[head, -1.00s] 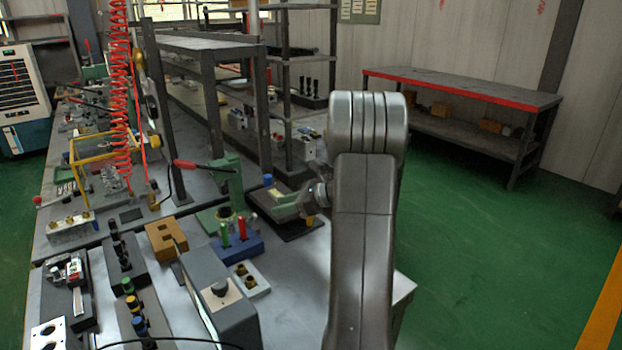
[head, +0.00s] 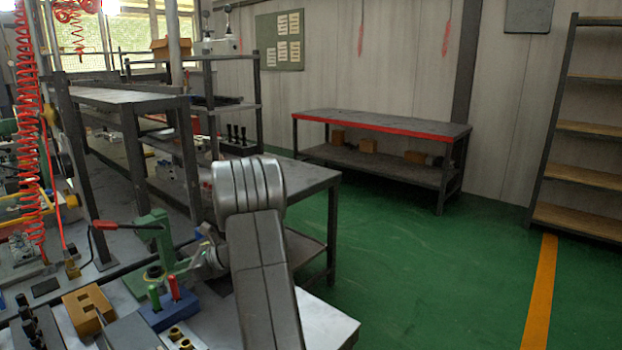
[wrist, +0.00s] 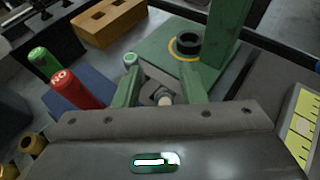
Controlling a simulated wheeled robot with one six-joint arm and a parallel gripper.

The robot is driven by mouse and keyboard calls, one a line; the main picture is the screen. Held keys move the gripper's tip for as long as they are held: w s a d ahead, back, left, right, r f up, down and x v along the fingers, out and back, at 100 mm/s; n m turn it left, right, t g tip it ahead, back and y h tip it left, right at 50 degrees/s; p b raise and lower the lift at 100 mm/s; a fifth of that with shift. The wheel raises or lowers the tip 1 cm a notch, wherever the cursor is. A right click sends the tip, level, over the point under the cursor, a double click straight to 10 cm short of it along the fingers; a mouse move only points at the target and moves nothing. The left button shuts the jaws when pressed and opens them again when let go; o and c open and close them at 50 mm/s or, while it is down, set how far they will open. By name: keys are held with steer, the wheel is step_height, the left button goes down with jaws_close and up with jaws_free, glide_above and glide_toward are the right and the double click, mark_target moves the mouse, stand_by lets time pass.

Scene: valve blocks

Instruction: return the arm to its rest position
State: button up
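My gripper (wrist: 161,84) shows its two green fingers apart in the wrist view, with a clear gap between them. A small pale round part (wrist: 165,99) shows in the gap, and I cannot tell its distance; nothing appears clamped. In the head view my grey arm rises from the bottom and bends left. There my gripper (head: 184,266) is over the bench, close to the green press (head: 153,235), and is partly hidden by my wrist.
A blue block (head: 168,312) with red and green pegs and a brass block (head: 88,308) stand near my gripper. A grey shelf unit (head: 310,172) is behind. A red-edged table (head: 380,121) stands at the wall. Green floor (head: 410,270) is open to the right.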

step_height(320, 180, up, 6)
steer(key=shift+f, duration=0.15)
stand_by(0.4)
